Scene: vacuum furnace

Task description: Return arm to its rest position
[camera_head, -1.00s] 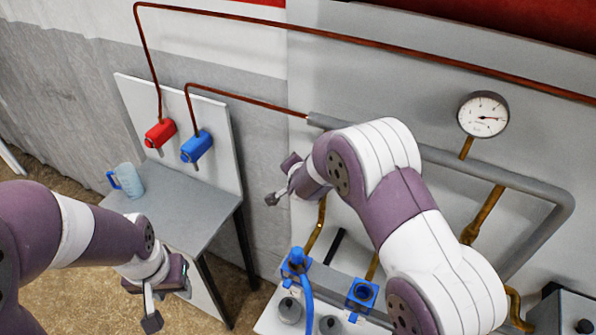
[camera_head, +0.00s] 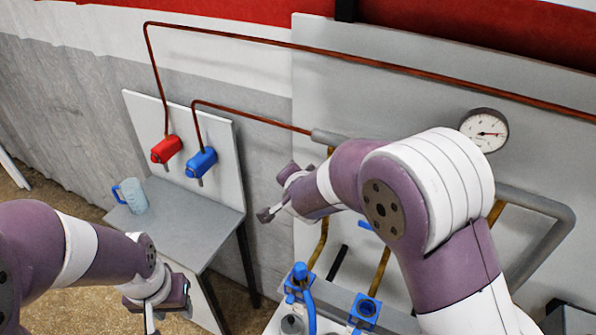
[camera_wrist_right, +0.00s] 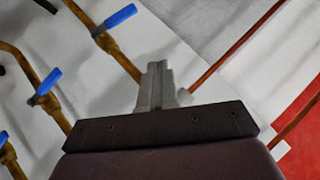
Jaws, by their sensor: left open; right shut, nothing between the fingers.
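My right arm crosses the right half of the head view, raised in front of the grey panel. Its gripper (camera_head: 266,214) points left, clear of the table's right edge in the picture. In the right wrist view the fingers (camera_wrist_right: 158,86) are together with nothing between them. My left arm comes in from the left. Its gripper (camera_head: 150,322) hangs down in front of the small table at the bottom edge; the fingertips are partly cut off. It is open and I see nothing in it.
A grey table (camera_head: 185,222) carries a blue measuring cup (camera_head: 134,196) below red (camera_head: 166,149) and blue (camera_head: 201,162) taps. A gauge (camera_head: 484,130) and pipes (camera_head: 540,205) stand behind my right arm. Blue-handled valves (camera_wrist_right: 120,16) show in the wrist view.

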